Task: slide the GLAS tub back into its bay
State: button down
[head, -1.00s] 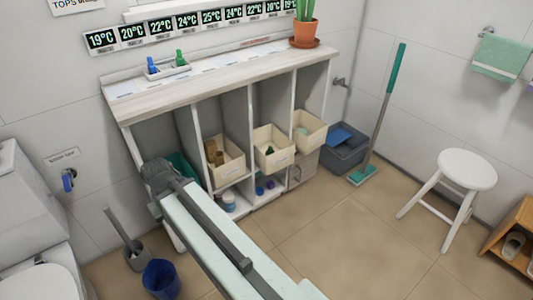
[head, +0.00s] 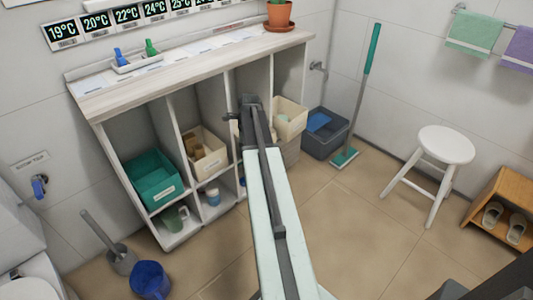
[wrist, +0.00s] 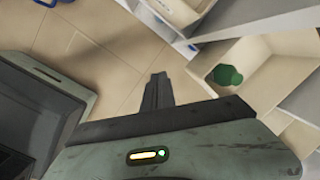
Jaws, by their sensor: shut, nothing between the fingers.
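Three tubs show in the head view: a teal tub (head: 153,182) in the left bay, a cream tub with brown things in it (head: 209,164) in the second bay, and a cream tub (head: 290,118) in the right bay. Their labels are too small to read, so I cannot tell which is GLAS. My arm hides most of the third bay, where a cream tub showed earlier. My gripper (head: 243,117) is in front of that bay. In the wrist view my gripper (wrist: 158,80) is shut and empty, left of a cream tub (wrist: 285,77) holding a green thing.
The cart's white top (head: 200,65) overhangs the bays. A mug (head: 178,216) and a jar (head: 212,195) stand on the lower shelves. A dark grey bin (head: 325,135) and a mop (head: 371,60) stand right of the cart.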

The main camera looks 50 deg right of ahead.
jog(key=s+d+m, duration=0.3)
jog(key=d+m, duration=0.2)
jog(key=d, duration=0.3)
jog(key=s+d+m, duration=0.3)
jog(key=d+m, duration=0.1)
jog(key=d, duration=0.3)
jog(key=w+f+b, duration=0.6)
jog(key=f+b, duration=0.4)
jog(key=shift+w+t, duration=0.2)
jog(key=shift+t, duration=0.1)
jog(key=shift+d, duration=0.1)
jog(key=w, duration=0.8)
jog(key=shift+s, duration=0.15)
